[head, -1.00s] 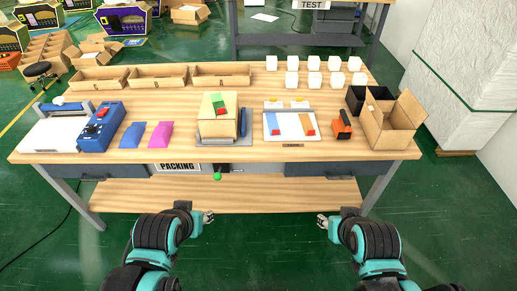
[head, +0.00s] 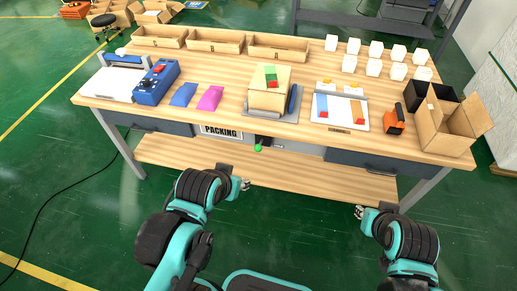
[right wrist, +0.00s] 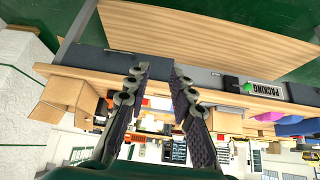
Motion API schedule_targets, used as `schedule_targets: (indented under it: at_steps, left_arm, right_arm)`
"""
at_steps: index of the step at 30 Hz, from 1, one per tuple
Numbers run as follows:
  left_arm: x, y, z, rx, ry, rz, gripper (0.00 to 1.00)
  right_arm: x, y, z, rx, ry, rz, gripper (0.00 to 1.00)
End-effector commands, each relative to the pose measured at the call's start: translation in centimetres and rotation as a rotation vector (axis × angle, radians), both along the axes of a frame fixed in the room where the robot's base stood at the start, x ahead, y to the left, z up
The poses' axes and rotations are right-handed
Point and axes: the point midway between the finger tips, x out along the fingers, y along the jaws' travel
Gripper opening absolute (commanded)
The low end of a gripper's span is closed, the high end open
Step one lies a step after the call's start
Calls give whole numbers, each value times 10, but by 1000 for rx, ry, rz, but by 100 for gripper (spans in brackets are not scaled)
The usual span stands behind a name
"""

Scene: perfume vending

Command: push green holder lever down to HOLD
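The green holder lever is a dark arm with a green ball knob (head: 258,148) at the table's front edge, just right of the PACKING label. It also shows in the right wrist view, where its green knob (right wrist: 248,88) is beside the upside-down label. A cardboard box (head: 268,98) with a green and red top stands in the holder above the lever. My left gripper (head: 246,184) is below and in front of the table edge, a little left of the knob and apart from it; its fingers are too small to judge. My right gripper (right wrist: 162,72) is open and empty, well right of the lever.
The packing table (head: 225,115) has a lower shelf (head: 270,170). On top are a blue device (head: 156,84), blue and magenta packets, a white board (head: 340,112), an orange tool (head: 394,120) and an open carton (head: 446,125). The floor in front is clear.

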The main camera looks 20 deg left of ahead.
Motion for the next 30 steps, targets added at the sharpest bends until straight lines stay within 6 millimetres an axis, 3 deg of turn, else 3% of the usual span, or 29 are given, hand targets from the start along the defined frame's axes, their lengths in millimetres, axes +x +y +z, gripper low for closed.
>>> schedule_targets:
  at_steps: [7, 16, 23, 30]
  left_arm:
    - [0, 0, 11, 0, 0, 0, 40]
    - [0, 0, 32, 0, 0, 0, 40]
    - [0, 0, 48, 0, 0, 0, 40]
    - [0, 0, 64, 0, 0, 0, 40]
  right_arm:
    - [30, 18, 27, 64, 35, -36, 0]
    - [106, 73, 61, 206, 135, -148, 0]
    - [164, 128, 62, 294, 221, -244, 0]
    - [215, 196, 39, 364, 315, -352, 0]
